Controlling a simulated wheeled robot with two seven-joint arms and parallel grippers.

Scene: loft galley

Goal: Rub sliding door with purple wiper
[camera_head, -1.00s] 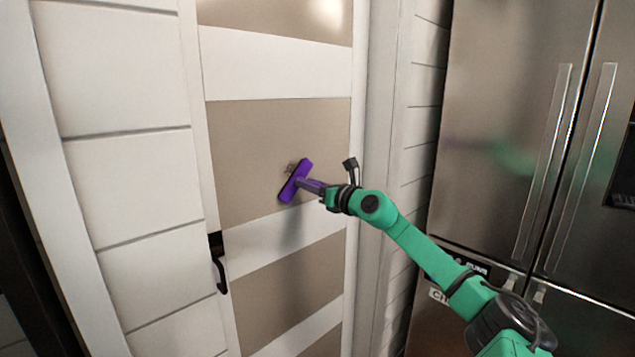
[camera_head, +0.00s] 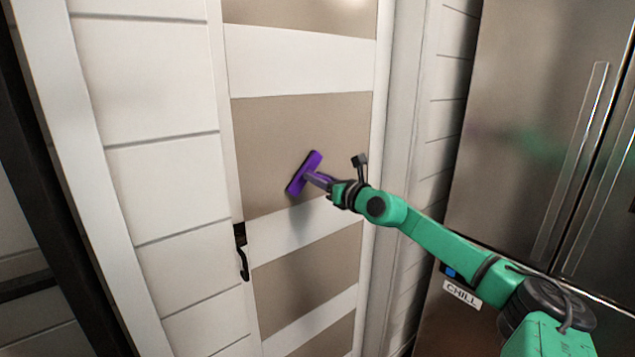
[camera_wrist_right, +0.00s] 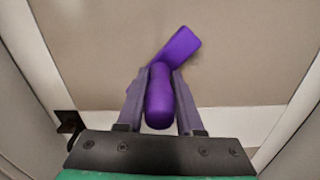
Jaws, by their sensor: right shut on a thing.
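The sliding door (camera_head: 265,125) has tan panels between white crossbars and fills the middle of the head view. The purple wiper (camera_head: 303,174) has its tilted head at the lower part of a large tan panel, touching it or very close. My right gripper (camera_head: 331,186) is shut on the wiper's handle. In the right wrist view the handle (camera_wrist_right: 160,100) sits between both fingers of the gripper (camera_wrist_right: 161,78), with the head beyond against the tan panel. No dark mark shows on the visible panel; the wiper covers a small part. My left gripper is out of view.
A black hooked handle (camera_head: 242,262) is on the door's left edge. A steel fridge (camera_head: 535,90) stands close on the right, behind my right arm, with a CHILL sign (camera_head: 462,295) low on it. White plank wall (camera_head: 150,120) lies left of the door.

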